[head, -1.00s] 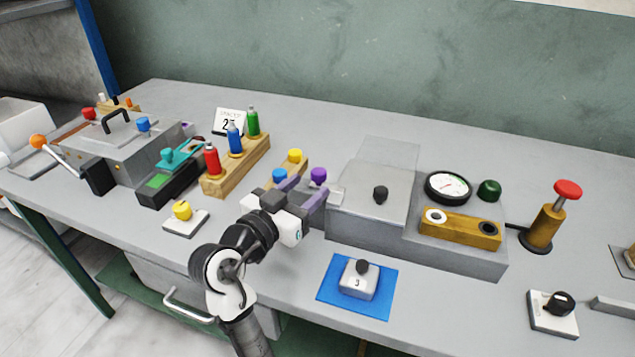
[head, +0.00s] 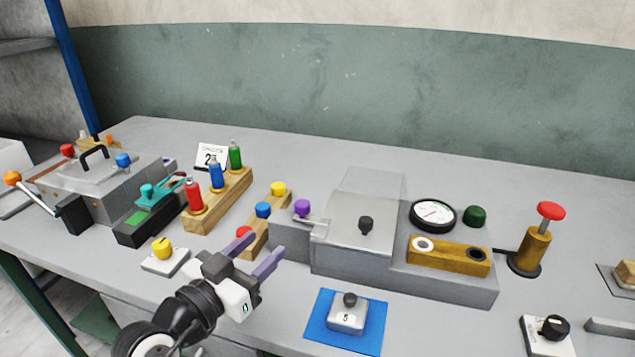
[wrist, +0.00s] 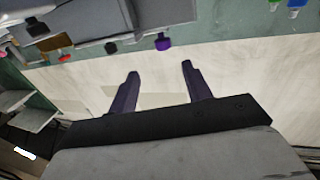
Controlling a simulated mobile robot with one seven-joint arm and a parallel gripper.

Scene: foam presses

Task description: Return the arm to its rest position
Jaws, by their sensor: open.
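My gripper (head: 256,256) is open and empty, with its two purple fingers spread. In the head view it hangs above the bench's front part, between the yellow knob plate (head: 165,262) and the blue mat (head: 318,330). My arm comes up from the bottom left. In the wrist view both fingers of my gripper (wrist: 158,85) are apart with nothing between them.
A wooden block with red, blue and green bottles (head: 216,174) and a wooden strip of coloured knobs (head: 272,222) stand behind my gripper. A weight-like block (head: 347,318) sits on the blue mat.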

